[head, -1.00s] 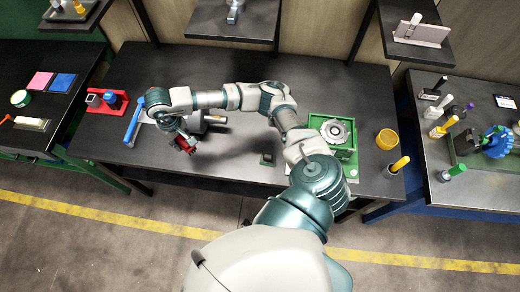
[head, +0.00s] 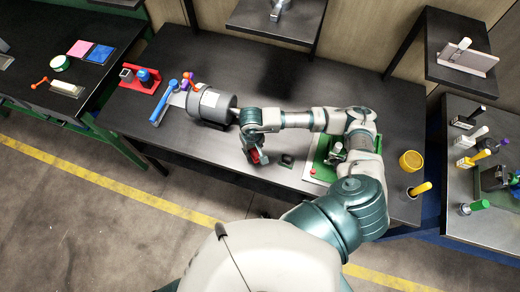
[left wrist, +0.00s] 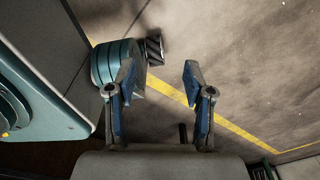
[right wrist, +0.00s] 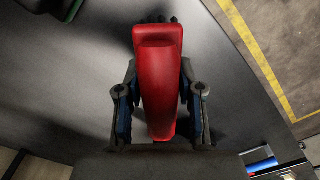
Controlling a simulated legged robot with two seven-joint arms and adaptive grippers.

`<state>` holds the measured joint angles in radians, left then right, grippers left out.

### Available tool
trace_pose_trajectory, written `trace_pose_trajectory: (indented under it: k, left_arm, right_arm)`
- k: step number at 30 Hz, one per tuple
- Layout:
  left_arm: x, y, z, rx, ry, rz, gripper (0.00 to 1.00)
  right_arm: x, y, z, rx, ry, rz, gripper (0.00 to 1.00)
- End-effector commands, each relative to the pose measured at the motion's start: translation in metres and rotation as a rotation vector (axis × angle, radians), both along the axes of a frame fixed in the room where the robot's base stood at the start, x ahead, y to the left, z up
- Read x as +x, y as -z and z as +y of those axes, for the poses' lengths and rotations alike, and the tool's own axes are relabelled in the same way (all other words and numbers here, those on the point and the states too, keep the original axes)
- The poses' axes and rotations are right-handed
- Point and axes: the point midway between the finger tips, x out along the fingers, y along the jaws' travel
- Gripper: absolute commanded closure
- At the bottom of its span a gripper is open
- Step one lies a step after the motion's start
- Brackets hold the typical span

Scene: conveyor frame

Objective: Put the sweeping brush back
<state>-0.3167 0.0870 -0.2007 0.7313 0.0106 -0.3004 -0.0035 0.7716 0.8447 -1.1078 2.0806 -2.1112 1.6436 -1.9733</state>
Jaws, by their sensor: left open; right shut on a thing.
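The sweeping brush has a red body, and its dark bristles just show at the top edge of it in the right wrist view (right wrist: 160,85). My right gripper (head: 257,158) is shut on the brush, with one finger on each side of the red body. In the head view, the brush shows as a small red patch under the gripper, over the black table (head: 215,155). It is mostly hidden there by the gripper. My left gripper (left wrist: 160,85) is open and empty above the floor, seen only in the left wrist view.
A small dark square (head: 287,161) lies just right of the held brush. A grey cylinder (head: 212,104) and a blue-handled tool (head: 165,100) are to its left. A green fixture (head: 322,160), partly behind my arm, and a yellow ring (head: 411,160) are to its right. The front-left table is clear.

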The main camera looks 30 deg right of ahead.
Motion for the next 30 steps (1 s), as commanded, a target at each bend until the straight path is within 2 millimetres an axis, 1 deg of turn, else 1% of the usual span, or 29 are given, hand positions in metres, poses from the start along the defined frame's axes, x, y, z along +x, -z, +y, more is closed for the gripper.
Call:
trace_pose_trajectory:
  k: [1, 3, 6, 8, 15, 26, 27, 29, 30]
  left_arm:
    - [-0.004, -0.001, 0.0, 0.001, 0.001, 0.002, 0.48]
    - [-0.009, -0.001, 0.001, 0.002, 0.001, 0.004, 0.48]
    - [-0.013, 0.0, 0.001, 0.002, 0.001, 0.005, 0.48]
    - [-0.015, 0.0, 0.002, 0.003, 0.002, 0.007, 0.48]
    - [-0.024, -0.001, 0.004, 0.004, 0.003, 0.011, 0.48]
    - [-0.022, 0.001, 0.003, 0.003, 0.004, 0.014, 0.48]
    - [-0.02, 0.0, 0.002, 0.002, 0.004, 0.01, 0.48]
    - [-0.017, 0.0, 0.002, 0.001, 0.004, 0.005, 0.48]
    - [-0.016, -0.001, 0.001, 0.001, 0.003, 0.003, 0.48]
  right_arm:
    - [-0.002, 0.0, -0.011, -0.001, 0.003, 0.001, 1.0]
    - [-0.003, 0.001, -0.021, 0.001, 0.002, 0.001, 1.0]
    - [-0.004, 0.003, -0.027, 0.003, 0.0, 0.0, 1.0]
    - [-0.004, 0.007, -0.028, 0.003, 0.0, 0.002, 1.0]
    - [-0.004, 0.037, -0.027, 0.004, 0.0, 0.002, 1.0]
    - [-0.003, 0.04, -0.026, 0.002, -0.001, 0.0, 1.0]
    - [-0.003, 0.04, -0.026, 0.002, -0.001, 0.001, 0.59]
    - [-0.003, 0.04, -0.027, 0.003, -0.001, 0.001, 0.44]
    - [-0.003, 0.04, -0.027, 0.003, -0.001, 0.001, 0.38]
